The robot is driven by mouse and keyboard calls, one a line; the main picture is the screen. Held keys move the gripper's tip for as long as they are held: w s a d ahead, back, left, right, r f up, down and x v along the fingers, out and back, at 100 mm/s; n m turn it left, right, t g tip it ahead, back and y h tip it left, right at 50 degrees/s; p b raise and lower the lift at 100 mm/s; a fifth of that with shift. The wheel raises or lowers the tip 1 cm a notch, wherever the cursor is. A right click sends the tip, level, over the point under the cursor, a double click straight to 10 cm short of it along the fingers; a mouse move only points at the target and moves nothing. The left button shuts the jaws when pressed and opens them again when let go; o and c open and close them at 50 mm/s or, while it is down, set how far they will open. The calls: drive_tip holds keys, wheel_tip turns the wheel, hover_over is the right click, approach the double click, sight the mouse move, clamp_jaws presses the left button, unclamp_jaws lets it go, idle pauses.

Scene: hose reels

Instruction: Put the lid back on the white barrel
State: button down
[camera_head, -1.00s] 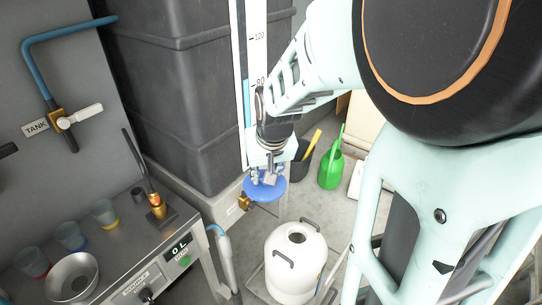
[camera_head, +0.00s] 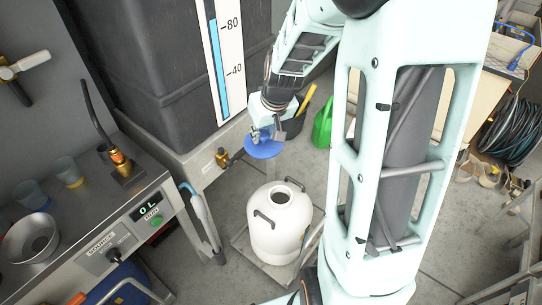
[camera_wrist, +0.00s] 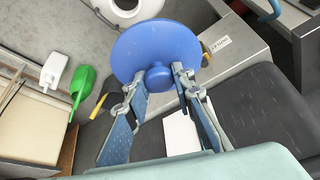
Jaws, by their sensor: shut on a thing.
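My gripper (camera_head: 264,131) is shut on the knob of the blue round lid (camera_head: 263,149) and holds it in the air. In the wrist view my gripper (camera_wrist: 157,77) has its fingers on either side of the knob of the lid (camera_wrist: 150,42), with the disc beyond. The white barrel (camera_head: 272,238) stands upright on a low platform, with two dark handles and an open round mouth on top. The lid is above and behind the barrel in the head view, apart from it. Part of the barrel (camera_wrist: 125,8) shows at the top of the wrist view.
A steel bench (camera_head: 95,225) with a metal bowl and cups stands at the left. A hose nozzle (camera_head: 193,205) hangs at its edge. A large dark tank (camera_head: 165,80) with a level scale is behind. A green watering can (camera_head: 322,125) and coiled hoses (camera_head: 510,130) lie farther right.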

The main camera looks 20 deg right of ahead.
drive_tip(key=shift+w+d+f+n+y+b, duration=0.15)
drive_tip(key=shift+w+d+f+n+b, duration=0.75)
drive_tip(key=shift+f+b, duration=3.35)
drive_tip(key=shift+w+d+f+n+y+b, duration=0.2)
drive_tip(key=shift+d+f+b, duration=1.3)
drive_tip(key=shift+f, duration=5.6)
drive_tip(key=shift+w+d+f+n+y+b, duration=0.25)
drive_tip(key=shift+w+d+f+b, duration=0.8)
drive_tip(key=shift+f+b, duration=3.15)
drive_tip(key=f+p, duration=0.2)
drive_tip(key=f, duration=0.1)
drive_tip(key=shift+s+d+f+p, duration=0.1)
drive_tip(key=shift+s+d+p, duration=0.1)
drive_tip(key=shift+s+p, duration=0.15)
drive_tip(key=c, duration=1.6)
unclamp_jaws()
drive_tip(key=shift+o, duration=0.7)
drive_tip(key=o, duration=0.4)
drive_tip(key=shift+c, duration=0.2)
drive_tip(key=shift+r, duration=0.2)
